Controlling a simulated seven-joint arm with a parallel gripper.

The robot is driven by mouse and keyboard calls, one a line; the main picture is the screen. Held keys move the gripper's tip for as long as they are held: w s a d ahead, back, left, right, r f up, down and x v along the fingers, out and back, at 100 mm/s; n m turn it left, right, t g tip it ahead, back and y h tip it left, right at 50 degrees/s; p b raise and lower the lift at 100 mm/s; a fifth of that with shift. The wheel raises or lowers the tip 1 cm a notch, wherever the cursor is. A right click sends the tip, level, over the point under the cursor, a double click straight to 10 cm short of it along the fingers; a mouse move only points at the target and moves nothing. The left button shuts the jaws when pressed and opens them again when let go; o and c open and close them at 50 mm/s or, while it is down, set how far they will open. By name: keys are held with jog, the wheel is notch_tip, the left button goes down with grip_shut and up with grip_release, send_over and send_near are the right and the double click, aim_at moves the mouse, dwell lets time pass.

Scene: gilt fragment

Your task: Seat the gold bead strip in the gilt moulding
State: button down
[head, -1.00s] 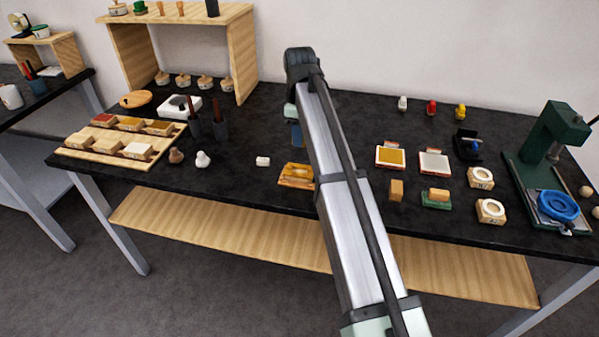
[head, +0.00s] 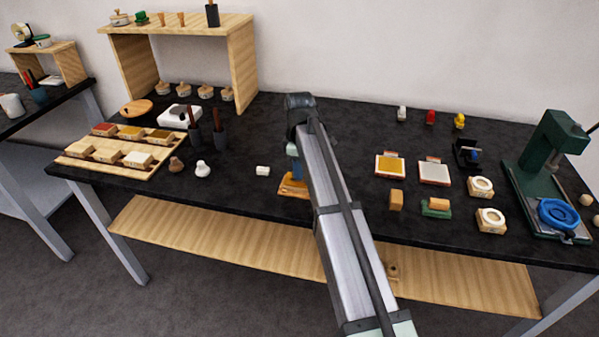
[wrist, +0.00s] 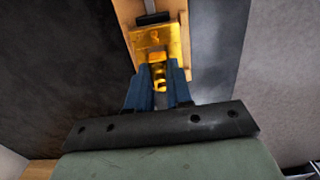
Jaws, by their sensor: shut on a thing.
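The gilt moulding (head: 293,187) lies on the black bench, just left of my arm, which hides part of it. In the wrist view the moulding (wrist: 155,38) is a shiny gold piece on a wooden base, ahead of the fingers. My gripper (wrist: 159,80) has blue fingers shut on the gold bead strip (wrist: 160,77), of which only a small part shows between them. In the head view my gripper (head: 297,172) points down at the moulding. I cannot tell whether the strip touches the moulding or is just above it.
A small white block (head: 263,171) stands left of the moulding. A wooden block (head: 396,200), a green-based block (head: 436,207) and two framed pads (head: 390,165) lie to the right. A green press (head: 548,165) stands far right.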

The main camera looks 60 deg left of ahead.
jog(key=shift+f, duration=0.75)
jog(key=shift+f, duration=0.3)
jog(key=shift+s+d+f, duration=0.1)
jog(key=shift+d+f, duration=0.1)
jog(key=shift+f, duration=0.2)
jog(key=c, duration=1.1)
grip_release()
jog(key=shift+o, duration=0.4)
jog(key=shift+r, duration=0.6)
notch_tip(320, 180, up, 12)
jog(key=shift+a+r, duration=0.15)
jog(key=shift+a, duration=0.05)
